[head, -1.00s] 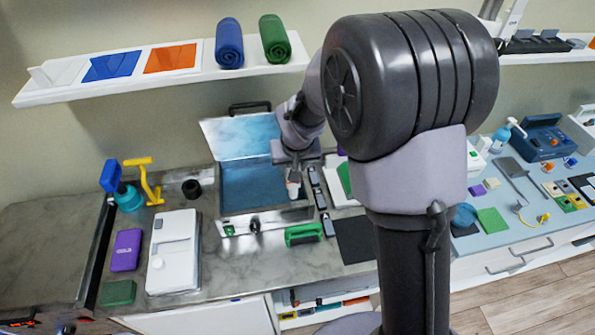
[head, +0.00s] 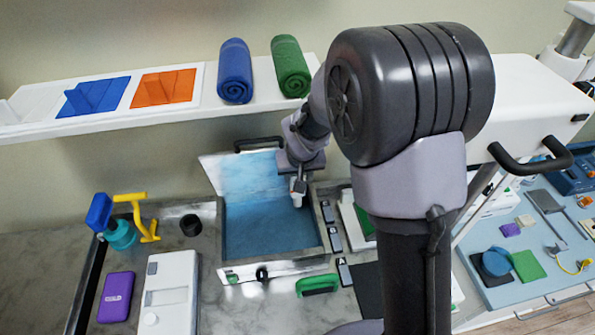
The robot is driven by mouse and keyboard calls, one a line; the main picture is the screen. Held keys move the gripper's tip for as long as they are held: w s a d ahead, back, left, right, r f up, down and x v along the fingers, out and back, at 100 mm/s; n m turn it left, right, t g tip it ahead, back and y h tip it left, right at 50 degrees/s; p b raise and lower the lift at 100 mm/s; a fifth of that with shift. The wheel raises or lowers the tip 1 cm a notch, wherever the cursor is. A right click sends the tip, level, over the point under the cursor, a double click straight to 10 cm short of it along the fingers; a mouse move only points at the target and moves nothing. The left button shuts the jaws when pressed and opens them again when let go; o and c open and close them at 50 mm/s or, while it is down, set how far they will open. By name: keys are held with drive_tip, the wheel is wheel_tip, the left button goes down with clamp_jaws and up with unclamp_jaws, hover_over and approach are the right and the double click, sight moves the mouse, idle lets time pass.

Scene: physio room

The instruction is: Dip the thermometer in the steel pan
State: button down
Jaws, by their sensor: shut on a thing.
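The steel pan (head: 290,268) stands on the counter with its lid (head: 243,172) raised at the back and a blue surface inside. My gripper (head: 298,188) is over the pan's back right part, pointing down. It is shut on a small white thing (head: 296,200), which looks like the thermometer. Only a short piece of it shows below the jaws. I cannot tell whether its tip touches the blue surface.
Black blocks (head: 333,238) and a green-handled thing (head: 317,285) stand close to the pan. A teal-and-yellow pump (head: 122,230) and a purple box (head: 115,297) are left. A shelf (head: 150,112) with rolled towels runs above.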

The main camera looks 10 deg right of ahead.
wheel_tip(320, 180, down, 8)
drive_tip(key=b, duration=0.7)
drive_tip(key=shift+f+b, duration=0.25)
drive_tip(key=shift+b, duration=0.1)
drive_tip(key=shift+r, duration=0.1)
idle(2.6)
wheel_tip(320, 180, up, 12)
drive_tip(key=p, duration=0.8)
idle(1.3)
